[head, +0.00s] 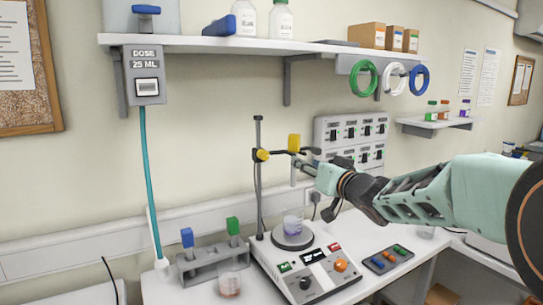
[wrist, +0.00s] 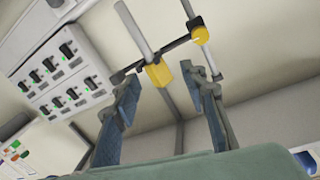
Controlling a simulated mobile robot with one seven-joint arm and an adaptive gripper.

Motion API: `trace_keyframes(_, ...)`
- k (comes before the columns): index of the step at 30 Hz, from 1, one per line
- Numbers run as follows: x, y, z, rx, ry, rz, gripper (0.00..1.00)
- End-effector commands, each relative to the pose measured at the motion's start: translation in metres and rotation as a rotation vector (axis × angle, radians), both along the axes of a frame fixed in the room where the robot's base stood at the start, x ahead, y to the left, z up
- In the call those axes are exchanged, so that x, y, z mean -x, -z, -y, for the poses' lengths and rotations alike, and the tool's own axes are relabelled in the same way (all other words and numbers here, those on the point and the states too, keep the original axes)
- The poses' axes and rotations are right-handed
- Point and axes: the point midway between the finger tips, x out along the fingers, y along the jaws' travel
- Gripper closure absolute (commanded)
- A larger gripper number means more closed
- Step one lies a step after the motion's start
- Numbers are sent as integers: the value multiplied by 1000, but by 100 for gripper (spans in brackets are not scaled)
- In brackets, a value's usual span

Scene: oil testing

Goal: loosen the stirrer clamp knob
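A thin upright stand rod (head: 258,190) rises behind the stirrer base (head: 305,265). A round yellow knob (head: 261,155) sits where a dark crossbar (head: 279,152) meets the rod. A yellow block (head: 294,143) is at the bar's other end, with a pale shaft by it. In the wrist view the yellow block (wrist: 158,73) appears between my open fingertips (wrist: 168,77); the round knob (wrist: 200,35) lies beyond, near the right finger. My gripper (head: 306,160) points left near the block in the head view. Nothing is seen held; contact cannot be told.
A beaker (head: 293,222) stands on the stirrer plate. A rack (head: 213,260) with blue and green-topped items and another beaker (head: 230,280) are to the left. A switch panel (head: 350,130) is on the wall behind my gripper. A shelf (head: 230,44) runs above.

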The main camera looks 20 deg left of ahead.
Motion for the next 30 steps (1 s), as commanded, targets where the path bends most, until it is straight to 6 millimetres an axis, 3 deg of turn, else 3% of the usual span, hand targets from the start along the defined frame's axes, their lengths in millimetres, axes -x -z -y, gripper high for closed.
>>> trace_keyframes(4,26,6,-29,-9,-139,49,60)
trace_keyframes(9,34,6,-43,-14,-188,68,60)
trace_keyframes(24,-15,5,-105,-15,-187,68,60)
trace_keyframes(30,-28,6,-119,-14,-185,68,60)
